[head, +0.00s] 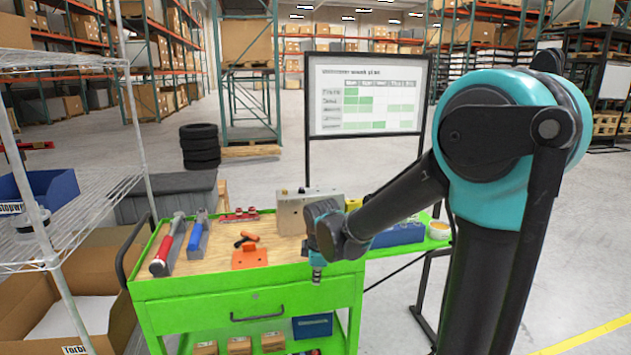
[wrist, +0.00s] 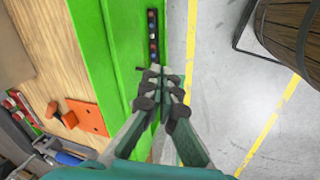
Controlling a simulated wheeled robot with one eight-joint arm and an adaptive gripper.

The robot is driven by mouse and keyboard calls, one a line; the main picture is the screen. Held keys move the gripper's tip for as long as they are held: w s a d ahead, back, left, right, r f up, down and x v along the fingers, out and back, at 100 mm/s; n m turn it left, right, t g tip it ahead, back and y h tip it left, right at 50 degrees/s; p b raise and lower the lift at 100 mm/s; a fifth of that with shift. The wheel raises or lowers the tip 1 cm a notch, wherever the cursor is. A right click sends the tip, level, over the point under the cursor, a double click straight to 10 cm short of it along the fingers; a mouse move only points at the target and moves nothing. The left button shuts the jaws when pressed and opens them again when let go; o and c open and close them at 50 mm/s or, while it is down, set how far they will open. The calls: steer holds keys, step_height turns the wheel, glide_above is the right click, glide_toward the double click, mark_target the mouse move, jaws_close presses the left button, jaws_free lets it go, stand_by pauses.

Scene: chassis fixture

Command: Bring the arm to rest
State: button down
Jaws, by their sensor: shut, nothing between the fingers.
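My gripper (head: 316,274) hangs at the end of my teal and black arm, at the front right part of a green tool cart (head: 200,288). In the head view its fingers are small and partly hidden behind my wrist. In the wrist view my gripper (wrist: 161,76) has its fingertips together with nothing held. There it appears over the green rim of the cart, near the grey floor.
A wire shelf (head: 80,218) stands left. A whiteboard (head: 366,95) stands behind. Open floor (head: 590,260) lies right.

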steer(key=s+d+f+m, duration=0.2)
steer(key=s+d+m, duration=0.6)
steer(key=d, duration=0.1)
steer(key=s+d+f+m, duration=0.3)
steer(key=s+d+m, duration=0.5)
steer(key=d+m, duration=0.1)
steer(key=shift+d+m+t+h, duration=0.3)
steer(key=shift+d+t, duration=0.1)
steer(key=shift+d, duration=0.05)
